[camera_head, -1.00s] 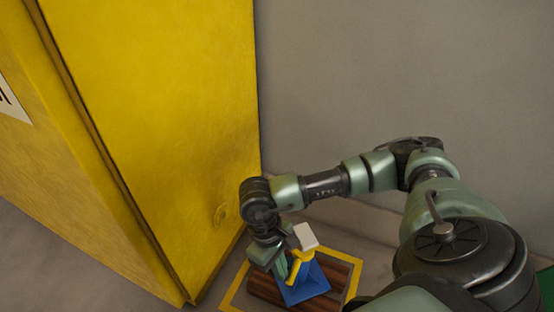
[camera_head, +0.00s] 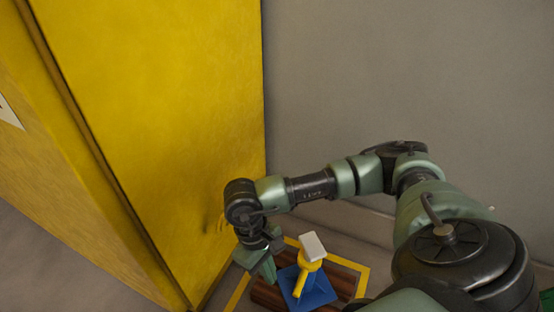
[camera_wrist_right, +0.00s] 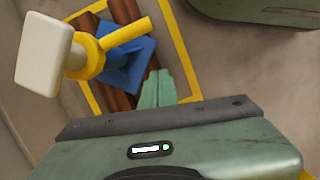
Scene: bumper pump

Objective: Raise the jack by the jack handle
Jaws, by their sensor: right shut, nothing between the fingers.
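The jack has a blue base (camera_head: 316,290), a yellow upper part with a yellow handle (camera_head: 300,284), and a white pad (camera_head: 313,246) on top. My right gripper (camera_head: 268,274) is beside the jack, on its left in the head view, with its fingers together and empty. In the right wrist view the gripper fingertips (camera_wrist_right: 157,84) lie close to the blue base (camera_wrist_right: 127,64). The yellow handle (camera_wrist_right: 125,33) sticks out from the yellow collar below the white pad (camera_wrist_right: 43,53). I cannot tell whether the fingers touch the jack. My left gripper is out of view.
The jack stands on brown wooden boards (camera_head: 340,284) inside a yellow frame marked on the floor (camera_head: 362,283). A large yellow cabinet-like body (camera_head: 160,120) rises close on the left. A grey wall (camera_head: 420,80) is behind.

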